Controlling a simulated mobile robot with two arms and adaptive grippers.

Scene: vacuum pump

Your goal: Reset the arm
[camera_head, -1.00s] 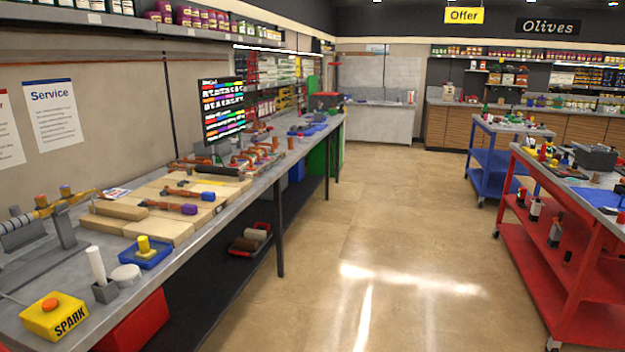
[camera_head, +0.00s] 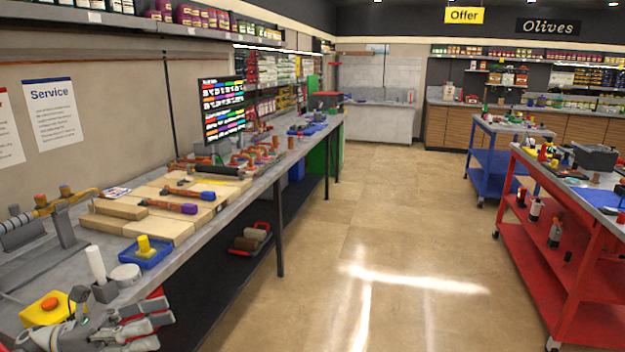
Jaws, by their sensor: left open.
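My left gripper (camera_head: 155,325) is at the bottom left, grey, with its fingers spread and pointing right. It is open, with nothing seen between the fingers. My right gripper is not in view.
A red cart (camera_head: 565,205) stands right. The middle floor is clear.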

